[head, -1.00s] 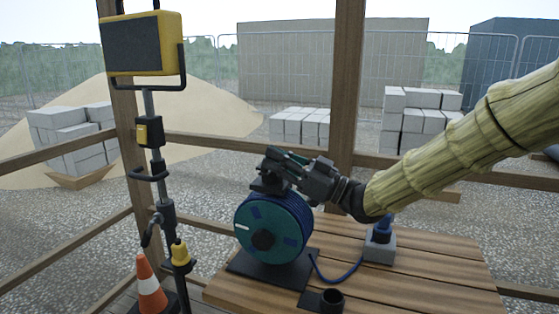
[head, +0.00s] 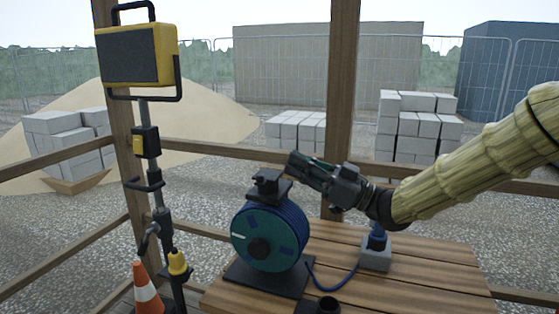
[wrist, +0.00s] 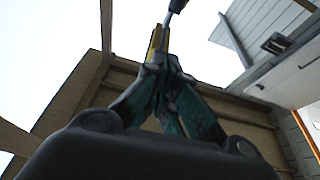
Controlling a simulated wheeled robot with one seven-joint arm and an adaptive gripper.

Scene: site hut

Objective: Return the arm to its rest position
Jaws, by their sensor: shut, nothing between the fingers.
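My gripper (head: 291,164) is at the end of my sleeved arm, above and a little right of the blue cable reel in the head view. Its fingers point left and slightly up, and it looks apart from the reel. In the wrist view the fingers (wrist: 160,62) come together at the tips with nothing held between them. The cable reel (head: 268,238) stands on a black base on the wooden table, with a black block (head: 268,185) on its top. A blue cable runs from it to a blue plug (head: 377,240) in a grey socket box (head: 375,259).
The wooden table (head: 430,272) has bare room at its right. A work lamp (head: 137,55) on a stand is at the left, beside a traffic cone (head: 146,288). A wooden post (head: 343,100) rises behind the gripper.

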